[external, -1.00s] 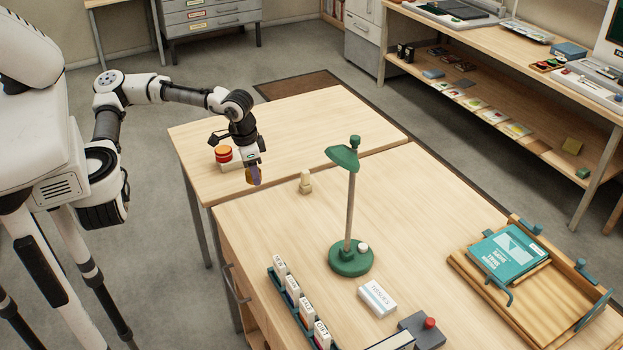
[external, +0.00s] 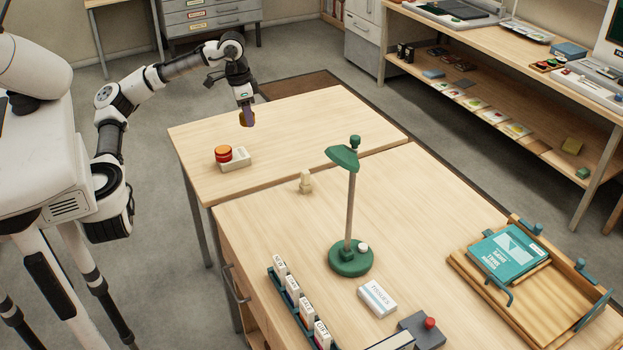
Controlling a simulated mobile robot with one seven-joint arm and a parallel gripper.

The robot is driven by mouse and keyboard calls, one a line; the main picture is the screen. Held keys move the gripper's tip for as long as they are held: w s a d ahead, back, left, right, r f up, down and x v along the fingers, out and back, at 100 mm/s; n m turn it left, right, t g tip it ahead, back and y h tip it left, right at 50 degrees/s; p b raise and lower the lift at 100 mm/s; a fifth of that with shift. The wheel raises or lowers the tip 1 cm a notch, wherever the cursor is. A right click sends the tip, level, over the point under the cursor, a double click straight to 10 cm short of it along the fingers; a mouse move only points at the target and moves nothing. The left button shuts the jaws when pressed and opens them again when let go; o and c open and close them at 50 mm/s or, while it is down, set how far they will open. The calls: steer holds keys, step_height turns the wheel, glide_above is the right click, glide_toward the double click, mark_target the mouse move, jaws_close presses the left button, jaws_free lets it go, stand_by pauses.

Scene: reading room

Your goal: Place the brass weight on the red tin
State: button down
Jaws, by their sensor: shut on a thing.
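My gripper (external: 246,119) is shut on a small brownish-gold thing, the brass weight (external: 243,121), and holds it above the back part of the small table. The fingers hide part of the weight. The red tin (external: 223,155), a short round red thing with an orange top, is at the left of that table, in front and to the left of my gripper. It is at the left end of a flat cream block (external: 238,161); I cannot tell whether it stands on the block or beside it.
The small table (external: 320,125) is mostly bare.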

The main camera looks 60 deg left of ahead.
steer(key=a+r+b, duration=0.1)
steer(key=a+b, duration=0.1)
steer(key=a, duration=0.6)
steer(key=r+b, duration=0.1)
steer(key=b, duration=0.1)
glide_above(225, 149)
steer(key=f, duration=1.9)
steer(key=shift+s, duration=0.2)
steer(key=c, duration=0.8)
jaws_free()
steer(key=shift+f, duration=0.1)
steer(key=r, duration=0.4)
steer(key=s+r, duration=0.1)
steer(key=r, duration=0.7)
steer(key=shift+s+a+r, duration=0.1)
steer(key=shift+s+a, duration=0.05)
steer(key=shift+s, duration=0.1)
